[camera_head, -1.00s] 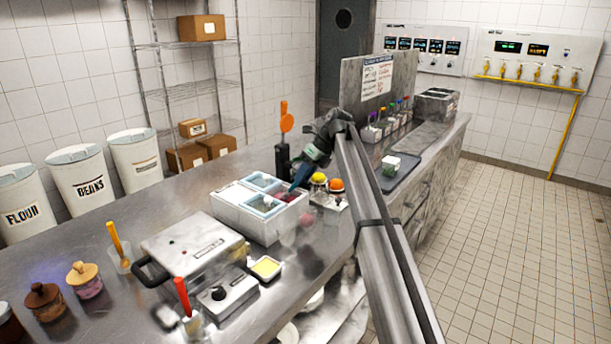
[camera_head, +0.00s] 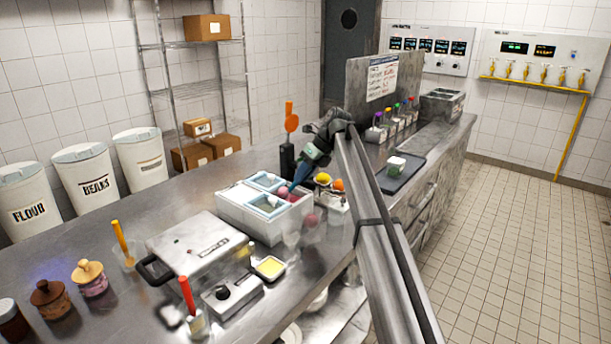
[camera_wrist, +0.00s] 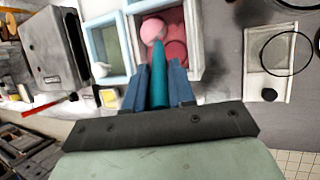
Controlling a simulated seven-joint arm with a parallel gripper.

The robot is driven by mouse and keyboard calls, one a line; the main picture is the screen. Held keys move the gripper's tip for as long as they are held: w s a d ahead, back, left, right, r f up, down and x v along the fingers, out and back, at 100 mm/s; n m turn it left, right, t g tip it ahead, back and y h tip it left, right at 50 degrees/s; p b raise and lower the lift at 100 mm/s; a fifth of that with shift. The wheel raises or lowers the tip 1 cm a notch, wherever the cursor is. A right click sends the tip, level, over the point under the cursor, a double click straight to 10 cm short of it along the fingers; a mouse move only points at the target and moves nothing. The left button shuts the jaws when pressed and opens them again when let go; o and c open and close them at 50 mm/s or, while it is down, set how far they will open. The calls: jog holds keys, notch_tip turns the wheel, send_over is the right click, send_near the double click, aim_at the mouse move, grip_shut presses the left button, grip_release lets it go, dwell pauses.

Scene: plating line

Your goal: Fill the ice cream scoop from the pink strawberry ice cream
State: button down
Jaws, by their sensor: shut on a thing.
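My gripper (camera_head: 312,160) is shut on the teal handle of the ice cream scoop (camera_wrist: 158,78); its blue fingers (camera_wrist: 158,88) stand on both sides of the handle. The scoop points down into the compartment of pink strawberry ice cream (camera_wrist: 177,52) in the white freezer box (camera_head: 262,227). A rounded pink ball (camera_wrist: 153,31) sits at the scoop's far end, over the pink ice cream. The ball also shows in the head view (camera_head: 284,192). The scoop's bowl is hidden by the ball, so I cannot tell how deep it sits.
Blue-rimmed compartments (camera_wrist: 97,48) lie beside the pink one. A clear glass (camera_head: 291,235) stands before the box, near the counter's front edge. Yellow (camera_head: 322,179) and orange (camera_head: 338,185) round items stand to the right. A grey press (camera_head: 198,247) and a dark tray (camera_head: 403,172) flank the area.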

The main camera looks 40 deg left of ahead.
jog(key=shift+r, duration=0.15)
jog(key=shift+r, duration=4.4)
